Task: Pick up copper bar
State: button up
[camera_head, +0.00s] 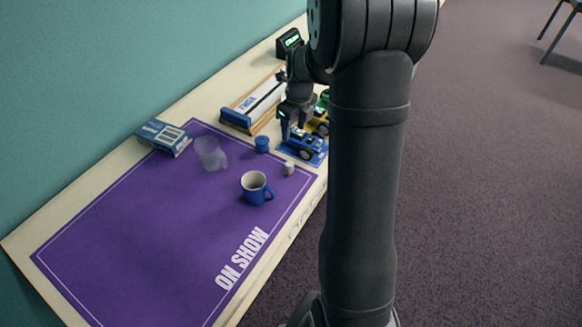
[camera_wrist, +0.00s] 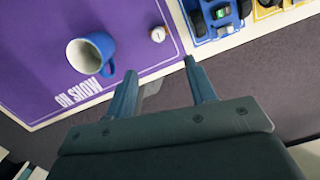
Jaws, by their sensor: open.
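I cannot make out a copper bar in either view. My gripper (camera_head: 294,136) is above the far right part of the table, in front of the toy cars in the head view. In the wrist view my gripper (camera_wrist: 160,67) has its two fingers wide apart. A small grey sliver (camera_wrist: 152,87) shows beside the left finger, too unclear to name. A small pale round piece (camera_wrist: 157,34) lies on the purple mat (camera_wrist: 130,18) beyond the fingertips; it also shows in the head view (camera_head: 289,168). It does not look like a bar.
A blue mug (camera_head: 255,188), a clear cup (camera_head: 209,153) and a small blue object (camera_head: 262,144) stand on or near the mat. A blue box (camera_head: 164,138) is by the wall. Toy cars (camera_head: 304,146) sit at the right edge. The mat's lower left is clear.

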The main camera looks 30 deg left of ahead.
send_over(290, 164)
jog(key=f, duration=1.1)
jog(key=shift+w+f, duration=0.2)
jog(key=shift+f, duration=0.05)
jog(key=shift+s+a+f, duration=0.1)
jog(key=shift+f, duration=1.3)
jog(key=shift+s+f, duration=0.1)
jog(key=shift+f, duration=1.3)
jog(key=c, duration=0.8)
